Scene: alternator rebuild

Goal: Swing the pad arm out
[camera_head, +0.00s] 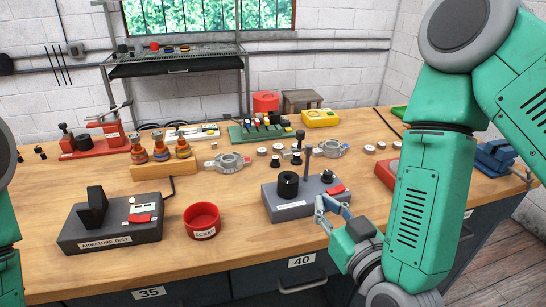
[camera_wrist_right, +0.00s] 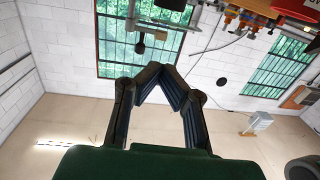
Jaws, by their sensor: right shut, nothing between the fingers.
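A grey fixture (camera_head: 283,207) stands at the bench's front edge. It carries a black cylinder (camera_head: 288,184), a thin dark upright post (camera_head: 307,163), a dark knob (camera_head: 327,176) and a red switch (camera_head: 335,190). I cannot tell for certain which part is the pad arm. My right gripper (camera_head: 330,204) is at the fixture's front right corner, overlapping it in the picture; contact cannot be told. In the right wrist view its fingers (camera_wrist_right: 156,72) meet at the tips, with nothing between them. My left gripper is outside the head view.
The armature test unit (camera_head: 120,238) and a red scrap bowl (camera_head: 202,218) stand to the left. Metal housings (camera_head: 228,163) and small round parts lie behind the fixture. A red block (camera_head: 386,171) and a blue vise (camera_head: 495,157) are to the right. Bare wood lies between bowl and fixture.

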